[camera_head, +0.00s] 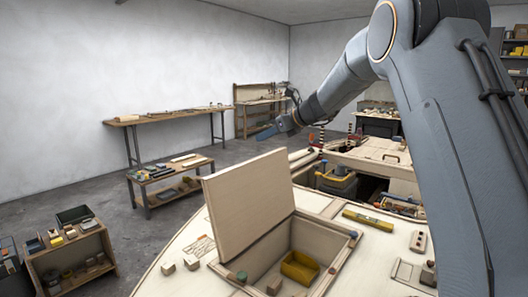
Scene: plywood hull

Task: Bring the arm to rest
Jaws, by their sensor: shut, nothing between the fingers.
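My arm rises on the right side of the view and bends over to the left. My gripper (283,127) is at its end, in the air above the far part of the plywood hull (165,272). It is shut and small in the picture, with nothing seen in it. It is apart from the raised wooden lid (248,200), which stands open below and to the left of it.
Below the lid is an open compartment (255,262) with a yellow tray (299,267) in it. A yellow level (368,220) lies on the deck. A workbench (165,116), a low table (170,170) and a shelf (70,252) stand left. Floor between them is clear.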

